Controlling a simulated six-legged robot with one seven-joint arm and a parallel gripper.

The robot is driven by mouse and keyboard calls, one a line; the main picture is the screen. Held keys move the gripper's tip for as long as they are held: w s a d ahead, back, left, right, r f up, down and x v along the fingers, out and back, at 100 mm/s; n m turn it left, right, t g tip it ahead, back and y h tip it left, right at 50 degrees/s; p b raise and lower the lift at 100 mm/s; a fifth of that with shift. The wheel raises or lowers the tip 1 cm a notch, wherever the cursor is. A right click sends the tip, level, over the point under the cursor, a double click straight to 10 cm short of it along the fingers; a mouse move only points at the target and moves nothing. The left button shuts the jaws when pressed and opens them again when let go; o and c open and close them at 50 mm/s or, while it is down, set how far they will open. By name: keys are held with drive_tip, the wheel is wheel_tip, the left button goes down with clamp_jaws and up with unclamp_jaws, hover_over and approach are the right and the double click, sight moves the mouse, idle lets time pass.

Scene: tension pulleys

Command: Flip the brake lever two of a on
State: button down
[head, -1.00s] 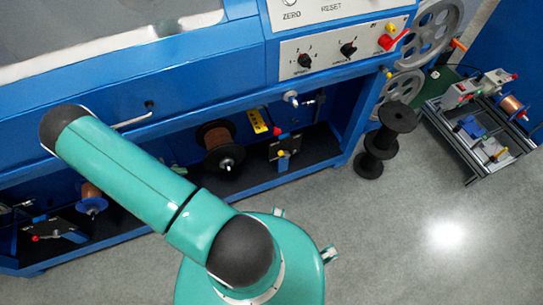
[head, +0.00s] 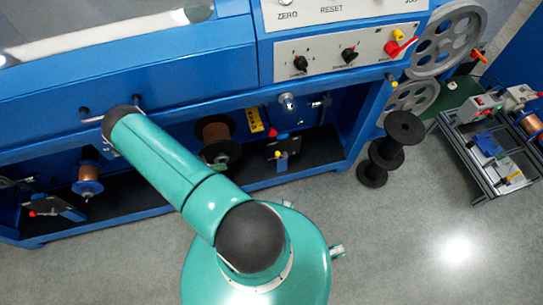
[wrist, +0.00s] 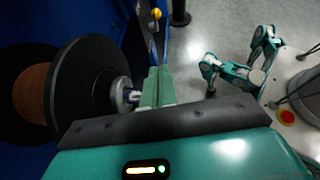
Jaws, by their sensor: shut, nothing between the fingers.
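Several lever-like parts are in view, and I cannot tell which is brake lever two of a. In the head view, a device with a red knob and blue block (head: 283,150) stands inside the blue machine. A similar device (head: 52,207) lies at the lower left. A yellow knob (wrist: 156,13) shows beyond the fingertips.
The blue machine (head: 180,70) fills the back, with a copper spool (head: 88,180) in its lower bay. Black stacked spools (head: 385,150) stand on the floor at the right, near a small metal rig (head: 490,145). The grey floor in front is clear.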

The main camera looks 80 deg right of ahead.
drive_tip(key=shift+w, duration=0.2)
drive_tip(key=d+r+x, duration=0.1)
drive_tip(key=r+x, duration=0.1)
drive_tip(key=x, duration=2)
drive_tip(key=shift+s+d, duration=0.2)
drive_tip(key=shift+s, duration=0.45)
